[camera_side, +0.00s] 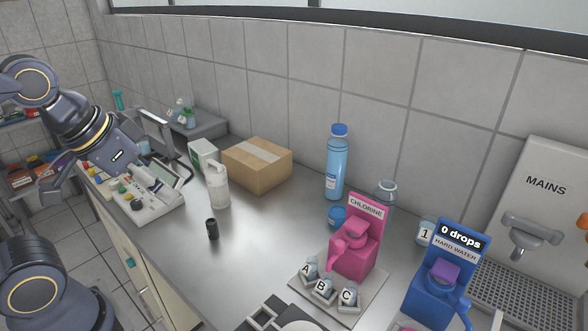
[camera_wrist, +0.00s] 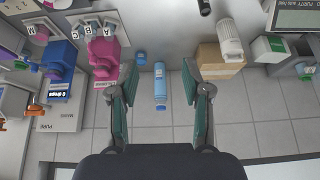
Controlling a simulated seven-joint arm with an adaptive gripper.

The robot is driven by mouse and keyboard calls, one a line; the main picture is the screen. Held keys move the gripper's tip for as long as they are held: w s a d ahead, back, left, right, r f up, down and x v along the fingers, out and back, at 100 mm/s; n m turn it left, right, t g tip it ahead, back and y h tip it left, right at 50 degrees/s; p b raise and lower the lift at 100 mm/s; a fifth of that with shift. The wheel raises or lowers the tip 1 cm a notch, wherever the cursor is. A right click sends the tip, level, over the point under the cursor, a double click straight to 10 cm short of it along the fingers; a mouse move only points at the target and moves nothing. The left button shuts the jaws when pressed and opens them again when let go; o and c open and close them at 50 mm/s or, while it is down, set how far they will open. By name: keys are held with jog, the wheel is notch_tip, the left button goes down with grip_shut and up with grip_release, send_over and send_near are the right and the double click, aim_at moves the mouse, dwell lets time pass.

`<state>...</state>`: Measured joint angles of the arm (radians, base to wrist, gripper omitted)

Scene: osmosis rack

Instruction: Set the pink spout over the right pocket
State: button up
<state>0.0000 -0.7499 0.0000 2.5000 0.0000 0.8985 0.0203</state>
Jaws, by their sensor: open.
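The pink CHLORINE dispenser (camera_side: 352,257) stands on a grey tray at the front right in the side view. It also shows at the upper left in the wrist view (camera_wrist: 102,55). Its pink spout (camera_side: 341,243) juts towards the left front, near the pockets marked A (camera_side: 307,270), B (camera_side: 322,289) and C (camera_side: 347,297). C is the rightmost in the side view. I cannot tell exactly which pocket lies under the spout tip. My gripper (camera_wrist: 161,78) is open and empty. It is raised at the far left in the side view, well away from the dispenser.
A blue HARD WATER dispenser (camera_side: 437,285) reading 0 drops stands right of the pink one. A tall blue bottle (camera_side: 336,165), a cardboard box (camera_side: 257,165), a white bottle (camera_side: 217,185) and a small black cylinder (camera_side: 212,229) stand on the bench. The bench middle is clear.

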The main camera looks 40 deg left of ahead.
jog(key=shift+w+d+r+m, duration=0.1)
jog(key=shift+w+r+m, duration=0.15)
jog(key=shift+m, duration=0.15)
jog(key=shift+c, duration=0.7)
jog(key=w+d+m, duration=0.1)
jog(key=w+d+r+m, duration=0.1)
jog(key=w, duration=0.1)
jog(key=w+d+r+m+t, duration=0.1)
jog(key=shift+w+d+h, duration=0.15)
jog(key=shift+w+h, duration=0.05)
jog(key=shift+h, duration=0.1)
jog(key=c, duration=0.4)
jog(key=w+d+m, duration=0.2)
jog(key=w+d, duration=0.1)
jog(key=w+d+f+m, duration=0.1)
jog(key=shift+w+d+g+h, duration=0.15)
jog(key=shift+w+g+h, duration=0.15)
jog(key=shift+w+g, duration=0.1)
grip_shut()
jog(key=w+d+f+m+g+h, duration=0.2)
jog(key=w+d+f, duration=0.3)
jog(key=f, duration=0.2)
jog(key=shift+d+f+g, duration=0.3)
jog(key=shift+w, duration=0.1)
